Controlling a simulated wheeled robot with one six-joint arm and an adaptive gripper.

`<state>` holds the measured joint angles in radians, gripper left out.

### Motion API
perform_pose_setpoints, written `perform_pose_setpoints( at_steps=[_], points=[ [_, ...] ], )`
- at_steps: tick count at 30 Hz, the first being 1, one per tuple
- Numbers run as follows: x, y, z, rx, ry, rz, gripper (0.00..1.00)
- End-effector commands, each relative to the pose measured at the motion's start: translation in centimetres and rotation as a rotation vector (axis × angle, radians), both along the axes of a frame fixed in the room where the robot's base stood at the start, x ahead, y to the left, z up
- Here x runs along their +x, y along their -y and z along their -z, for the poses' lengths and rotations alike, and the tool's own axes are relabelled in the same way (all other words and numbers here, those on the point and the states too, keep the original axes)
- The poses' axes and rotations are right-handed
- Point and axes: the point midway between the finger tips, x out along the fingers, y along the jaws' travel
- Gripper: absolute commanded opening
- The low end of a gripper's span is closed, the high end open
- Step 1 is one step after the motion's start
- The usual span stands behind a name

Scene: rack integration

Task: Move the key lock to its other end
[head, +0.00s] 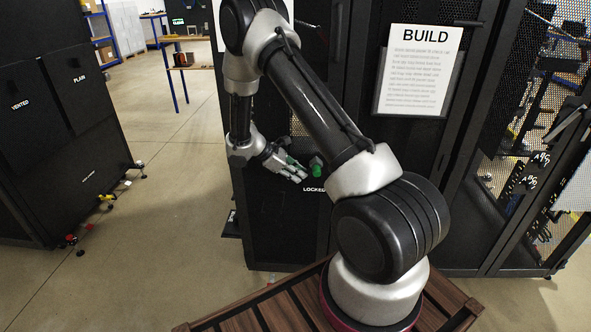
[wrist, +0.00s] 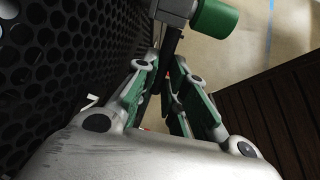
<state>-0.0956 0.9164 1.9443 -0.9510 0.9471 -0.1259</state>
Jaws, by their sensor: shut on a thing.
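The key lock (head: 317,165) shows in the head view as a small green knob on the dark cabinet front, just above the word LOCKED. In the wrist view the key lock (wrist: 213,17) is a green cylinder on a grey body, with a dark bar reaching down from it. My gripper (head: 302,174) is at the lock from the left, its fingers beside the green knob. In the wrist view my gripper (wrist: 168,72) has its green-padded fingers closed around the dark bar. The fingers hide part of the bar, and the lock's mounting is not clear.
A perforated black panel (wrist: 45,65) runs close along the left of the wrist view. A BUILD sheet (head: 418,70) hangs on the rack doors to the right. A black cabinet (head: 60,130) stands at the left, with open floor (head: 170,190) between. A slatted wooden surface (head: 290,302) lies in front.

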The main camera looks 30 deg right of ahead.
Motion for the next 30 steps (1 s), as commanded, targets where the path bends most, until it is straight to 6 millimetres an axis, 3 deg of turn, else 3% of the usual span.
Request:
perform_pose_setpoints(
  at_steps=[12,30],
  points=[
    [-1.0,1.4,2.5,-0.324,-0.220,-0.001,0.00],
    [-2.2,3.3,3.7,-0.627,-0.424,0.000,0.00]
  ],
)
